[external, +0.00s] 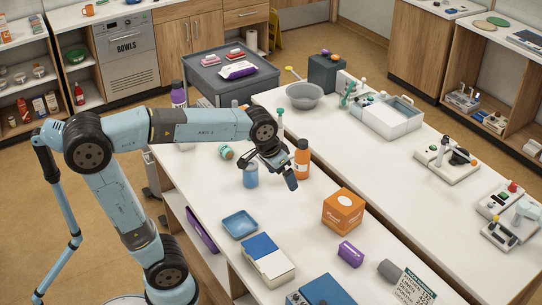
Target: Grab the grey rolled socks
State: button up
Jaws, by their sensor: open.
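A grey rounded roll (389,270), which looks like the grey rolled socks, lies on the white table at the front right.
An orange box (343,210) stands between my gripper and the roll. A blue tray (239,224), a blue and white box (268,259) and another blue box (320,291) line the near left side. Bare table (295,225) shows between them.

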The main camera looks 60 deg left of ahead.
jog(key=w+d+f+g, duration=0.1)
jog(key=w+d+f, duration=0.1)
jog(key=w+d, duration=0.6)
jog(key=g, duration=0.3)
send_over(393, 265)
notch_tip(393, 265, down, 20)
jog(key=shift+n+y, duration=0.3)
jog(key=shift+n, duration=0.1)
jog(key=f, duration=0.8)
jog(key=shift+w, duration=0.25)
jog(key=shift+s+d+f, duration=0.1)
jog(key=shift+s+f, duration=0.05)
jog(key=shift+f, duration=1.25)
jog(key=shift+s+f, duration=0.1)
jog(key=shift+f, duration=1.3)
jog(key=c, duration=0.7)
